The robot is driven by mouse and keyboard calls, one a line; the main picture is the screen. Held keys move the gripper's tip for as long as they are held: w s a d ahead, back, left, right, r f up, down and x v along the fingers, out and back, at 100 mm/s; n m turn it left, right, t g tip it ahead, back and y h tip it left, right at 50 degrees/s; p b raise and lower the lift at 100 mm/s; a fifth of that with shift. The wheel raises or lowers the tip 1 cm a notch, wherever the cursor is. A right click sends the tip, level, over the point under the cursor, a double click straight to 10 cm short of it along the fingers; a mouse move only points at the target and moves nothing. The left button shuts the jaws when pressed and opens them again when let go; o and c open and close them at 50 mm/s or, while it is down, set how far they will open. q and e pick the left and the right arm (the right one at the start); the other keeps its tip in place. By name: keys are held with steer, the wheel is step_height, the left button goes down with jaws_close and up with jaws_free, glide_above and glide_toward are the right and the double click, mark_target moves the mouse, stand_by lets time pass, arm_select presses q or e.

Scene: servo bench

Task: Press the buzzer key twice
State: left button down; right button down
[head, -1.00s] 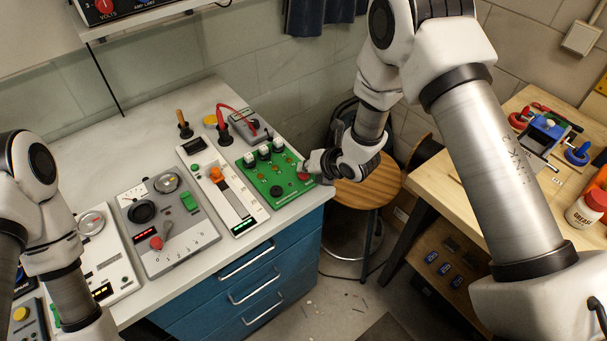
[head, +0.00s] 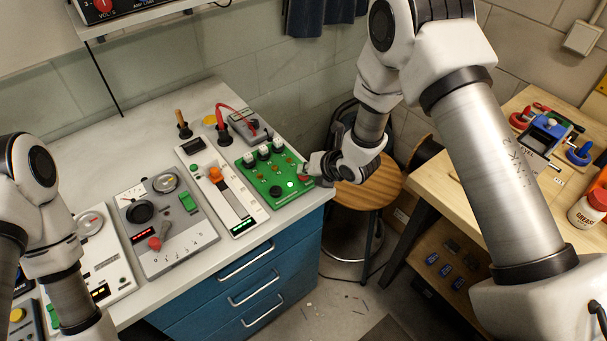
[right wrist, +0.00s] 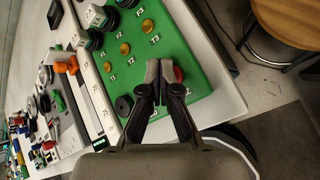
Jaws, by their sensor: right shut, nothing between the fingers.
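The green board (head: 268,172) lies on the white bench top, with white knobs, brass buttons, a black round button (head: 275,190) and a red button (right wrist: 178,74) at its right corner. I see no label that names the buzzer key; the red button may be it. My right gripper (head: 304,169) is shut and empty, its fingertips over the red button. In the right wrist view its fingers (right wrist: 165,71) partly hide the button; I cannot tell whether they press it. My left gripper is out of view.
Beside the board stand a white slider panel (head: 193,157) with an orange knob and a grey panel (head: 188,240) with dials. A wooden stool (head: 375,190) stands right of the bench. A wooden workbench (head: 455,195) with tools and a jar is farther right.

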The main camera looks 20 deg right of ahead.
mark_target(306, 177)
stand_by(0.3)
steer(key=shift+r+p, duration=0.4)
steer(key=shift+r, duration=0.45)
steer(key=shift+r, duration=0.1)
steer(key=shift+r+p, duration=1.35)
steer(key=shift+r, duration=1.1)
steer(key=shift+f, duration=0.1)
